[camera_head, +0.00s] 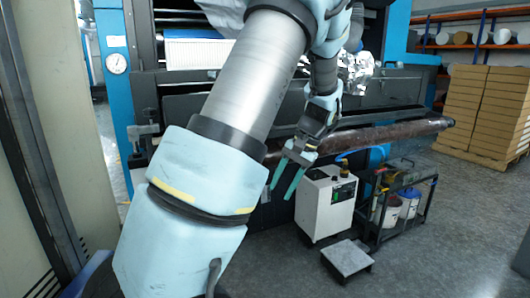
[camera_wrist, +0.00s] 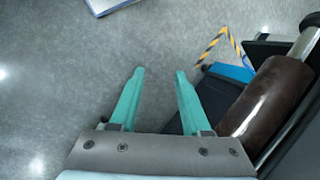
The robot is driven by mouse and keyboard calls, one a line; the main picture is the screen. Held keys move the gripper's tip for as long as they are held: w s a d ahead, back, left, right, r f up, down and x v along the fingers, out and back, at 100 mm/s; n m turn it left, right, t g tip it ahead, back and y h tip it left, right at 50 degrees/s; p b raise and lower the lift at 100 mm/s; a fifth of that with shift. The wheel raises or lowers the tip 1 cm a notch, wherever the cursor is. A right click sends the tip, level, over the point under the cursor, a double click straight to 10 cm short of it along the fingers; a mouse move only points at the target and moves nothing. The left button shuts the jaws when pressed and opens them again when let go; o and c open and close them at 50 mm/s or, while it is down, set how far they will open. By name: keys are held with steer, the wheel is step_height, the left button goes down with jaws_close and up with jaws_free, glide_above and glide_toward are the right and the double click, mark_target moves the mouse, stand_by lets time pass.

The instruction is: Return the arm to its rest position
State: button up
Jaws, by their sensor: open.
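My gripper (camera_head: 290,178) hangs in front of the laminating machine in the head view, with its two teal fingers pointing down. In the wrist view my gripper (camera_wrist: 158,98) has its fingers spread apart with nothing between them, above bare grey floor. My arm is bent and fills the middle of the head view, hiding part of the machine.
A long brown roll (camera_head: 390,133) runs along the machine front, close behind my gripper; it shows at right in the wrist view (camera_wrist: 265,100). A white box unit (camera_head: 325,205), a small step (camera_head: 347,259) and a cart (camera_head: 402,200) stand below. Stacked cartons (camera_head: 490,108) stand at right.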

steer(key=s+a+f+n+t+h, duration=0.1)
steer(key=s+a+n+h, duration=0.3)
steer(key=s+a, duration=0.7)
steer(key=shift+s+a+t+h, duration=0.25)
steer(key=shift+s+t+h, duration=0.2)
steer(key=shift+s, duration=0.5)
steer(key=shift+o, duration=0.2)
steer(key=shift+a+f+n, duration=0.1)
steer(key=shift+n, duration=0.2)
